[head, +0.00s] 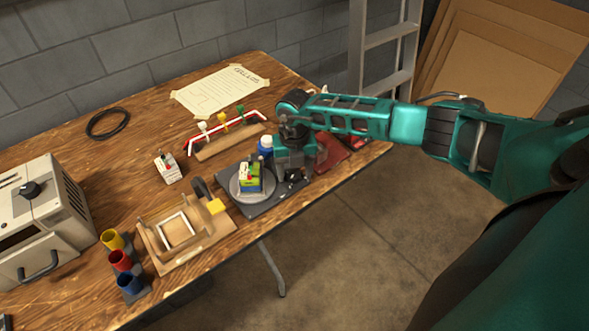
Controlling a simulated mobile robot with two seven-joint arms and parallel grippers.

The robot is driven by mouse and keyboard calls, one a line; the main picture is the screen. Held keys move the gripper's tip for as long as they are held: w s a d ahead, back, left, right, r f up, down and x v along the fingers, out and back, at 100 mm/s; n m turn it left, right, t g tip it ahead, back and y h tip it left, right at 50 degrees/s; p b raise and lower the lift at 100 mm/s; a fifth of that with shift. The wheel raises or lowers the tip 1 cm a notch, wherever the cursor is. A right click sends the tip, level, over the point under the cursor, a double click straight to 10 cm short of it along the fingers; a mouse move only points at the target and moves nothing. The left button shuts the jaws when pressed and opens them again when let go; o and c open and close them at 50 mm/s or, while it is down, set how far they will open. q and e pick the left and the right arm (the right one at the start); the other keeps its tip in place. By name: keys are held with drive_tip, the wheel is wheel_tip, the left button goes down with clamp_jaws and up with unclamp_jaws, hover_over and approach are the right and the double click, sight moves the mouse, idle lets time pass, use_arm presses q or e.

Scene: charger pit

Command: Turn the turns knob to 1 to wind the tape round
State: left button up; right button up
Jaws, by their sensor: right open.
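A dark base (262,204) with a round grey turntable (238,190) stands near the table's front edge. A small block-like part in green, blue, yellow and white (250,177) sits on the turntable. My right gripper (298,180) is open and points down over the right end of the dark base, to the right of the turntable. I cannot make out the turns knob or its marks; my gripper covers that end of the base. I cannot tell whether a finger touches anything. My left gripper is out of view.
Near the base are a wooden fixture (158,232), a small white box (168,168), a blue-and-white bottle (265,146) and a rack with coloured clips (230,146). Coloured cups (120,260) and a beige machine with a black knob (62,222) stand left. A red item (333,150) lies right.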

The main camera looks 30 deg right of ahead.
sight(294, 175)
wheel_tip(294, 175, up, 13)
idle(0.5)
idle(0.4)
